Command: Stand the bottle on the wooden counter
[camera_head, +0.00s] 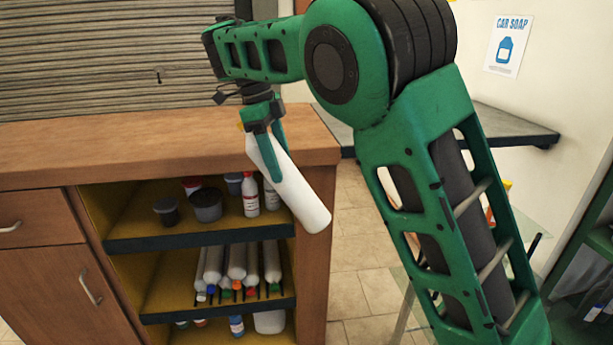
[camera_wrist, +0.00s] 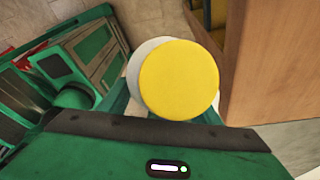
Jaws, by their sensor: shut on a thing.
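A white bottle (camera_head: 293,190) with a yellow cap hangs tilted in my gripper (camera_head: 264,150), its base toward the lower right. My gripper is shut on it near the cap end. In the wrist view the round yellow cap (camera_wrist: 179,80) faces the camera and hides most of the white bottle behind it. In the head view the bottle is in front of the right end of the wooden counter (camera_head: 120,145). The counter's side also shows in the wrist view (camera_wrist: 275,65), to the right of the cap.
Open shelves (camera_head: 190,240) under the counter hold several bottles and dark tubs. The visible counter top is bare. A ribbed shutter (camera_head: 100,50) stands behind it. A dark side table (camera_head: 515,130) is at the right, with tiled floor (camera_head: 355,260) between.

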